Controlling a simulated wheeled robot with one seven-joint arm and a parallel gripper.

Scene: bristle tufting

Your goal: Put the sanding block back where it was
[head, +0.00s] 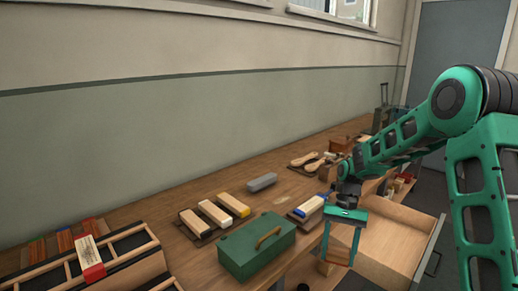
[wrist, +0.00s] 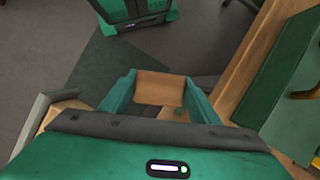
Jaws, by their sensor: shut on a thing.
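My gripper (head: 338,262) hangs in front of the bench's front edge, beside the open drawer, pointing down. It is shut on a plain tan block, apparently the sanding block (wrist: 160,88), which spans the gap between the two green fingers in the wrist view. In the head view the block shows only partly, low between the fingertips. The block is in the air, with grey floor below and beyond it in the wrist view. The open wooden drawer (head: 398,243) lies to the right of my gripper in the head view; the part I see looks empty.
On the bench are a green toolbox (head: 257,247), a grey block (head: 262,181), several pale brushes or blocks on a dark mat, and a blue-topped piece (head: 309,206) on another mat. A slatted rack (head: 75,265) stands at left. Bench wood is bare around the grey block.

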